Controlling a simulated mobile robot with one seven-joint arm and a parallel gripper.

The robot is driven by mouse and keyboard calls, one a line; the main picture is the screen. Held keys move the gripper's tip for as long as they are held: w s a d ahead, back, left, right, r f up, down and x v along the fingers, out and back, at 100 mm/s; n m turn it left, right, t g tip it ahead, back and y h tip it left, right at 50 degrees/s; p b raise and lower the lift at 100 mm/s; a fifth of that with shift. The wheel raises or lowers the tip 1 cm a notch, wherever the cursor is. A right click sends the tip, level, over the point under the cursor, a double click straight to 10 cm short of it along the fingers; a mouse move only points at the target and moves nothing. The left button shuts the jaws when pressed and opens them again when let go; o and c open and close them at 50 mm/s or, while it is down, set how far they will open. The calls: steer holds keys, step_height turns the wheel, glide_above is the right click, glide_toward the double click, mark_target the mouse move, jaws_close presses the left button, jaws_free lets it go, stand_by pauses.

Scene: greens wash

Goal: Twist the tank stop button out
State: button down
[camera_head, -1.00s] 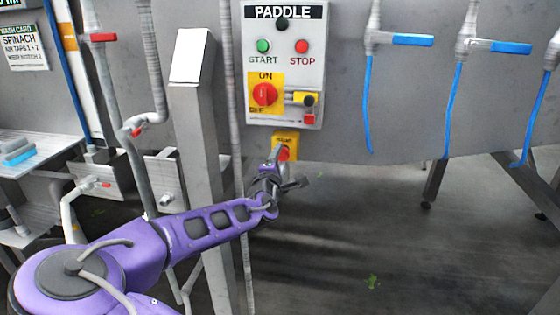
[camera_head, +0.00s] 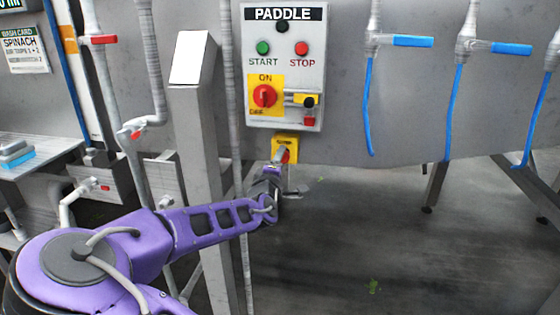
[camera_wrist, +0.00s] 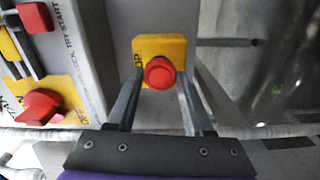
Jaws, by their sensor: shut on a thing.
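The tank stop button (camera_wrist: 160,72) is a round red knob on a small yellow box (camera_wrist: 149,46) in the wrist view. In the head view the yellow box (camera_head: 287,143) hangs just below the paddle panel, and my arm partly covers the button. My gripper (camera_wrist: 161,76) is shut on the button, with one finger on each side of it. In the head view my gripper (camera_head: 281,158) reaches up to the box from below left.
The paddle panel (camera_head: 283,66) above carries start and stop buttons and a red rotary switch (camera_head: 264,96). A grey post (camera_head: 200,170) and a vertical pipe stand left of the gripper. Blue hoses (camera_head: 367,105) hang at right. Open floor lies below.

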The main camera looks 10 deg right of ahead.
steer(key=shift+c, duration=1.6)
jaws_free()
steer(key=p+v, duration=0.1)
steer(key=v, duration=1.6)
steer(key=shift+s+a+r, duration=0.1)
steer(key=shift+a, duration=0.05)
